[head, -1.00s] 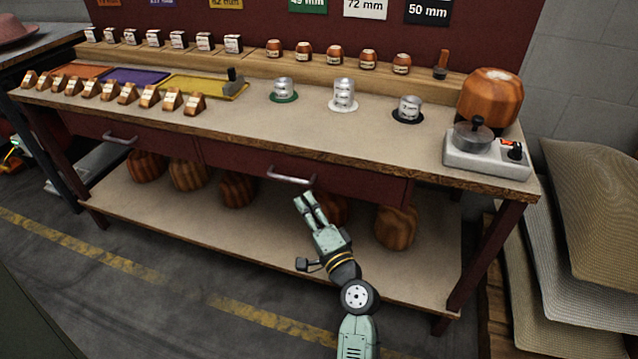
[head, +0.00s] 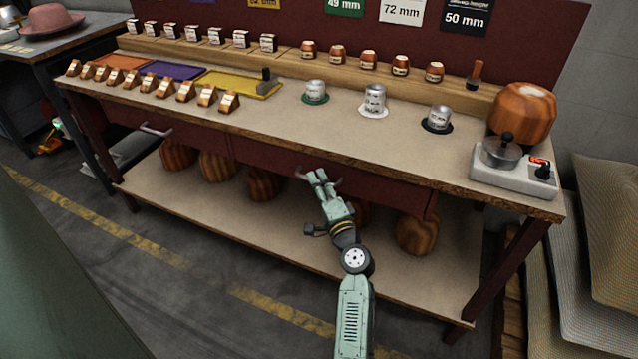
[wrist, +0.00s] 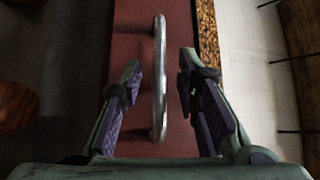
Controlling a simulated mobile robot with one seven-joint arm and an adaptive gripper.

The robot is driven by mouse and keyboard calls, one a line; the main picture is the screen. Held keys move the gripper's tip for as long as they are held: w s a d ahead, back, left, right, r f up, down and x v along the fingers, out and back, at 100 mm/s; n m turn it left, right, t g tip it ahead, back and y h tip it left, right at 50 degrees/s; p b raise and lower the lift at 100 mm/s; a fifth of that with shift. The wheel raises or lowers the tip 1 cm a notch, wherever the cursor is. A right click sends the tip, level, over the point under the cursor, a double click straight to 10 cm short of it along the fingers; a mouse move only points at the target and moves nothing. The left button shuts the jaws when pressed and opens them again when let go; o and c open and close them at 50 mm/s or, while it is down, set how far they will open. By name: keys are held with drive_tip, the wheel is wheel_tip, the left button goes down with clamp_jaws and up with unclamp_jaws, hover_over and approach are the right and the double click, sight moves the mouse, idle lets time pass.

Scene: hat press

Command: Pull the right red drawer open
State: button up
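The right red drawer (head: 385,187) is a dark red front under the bench top, and it looks closed. Its silver bar handle (wrist: 159,75) runs lengthwise between my open fingers in the wrist view. In the head view the handle (head: 301,175) is partly hidden by my gripper (head: 317,176), which is at the drawer front. In the wrist view my gripper (wrist: 160,90) has its two purple-padded fingers apart, one on each side of the handle, with gaps showing. I cannot tell exactly how deep the fingers reach around it.
The left drawer's handle (head: 157,131) is further left. Wooden hat blocks (head: 416,234) stand on the lower shelf (head: 215,203) below. A bench leg (head: 500,265) is at the right, with stacked sacks (head: 610,230) beyond. The floor in front is clear.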

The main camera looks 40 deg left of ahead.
clamp_jaws()
idle(0.3)
idle(0.6)
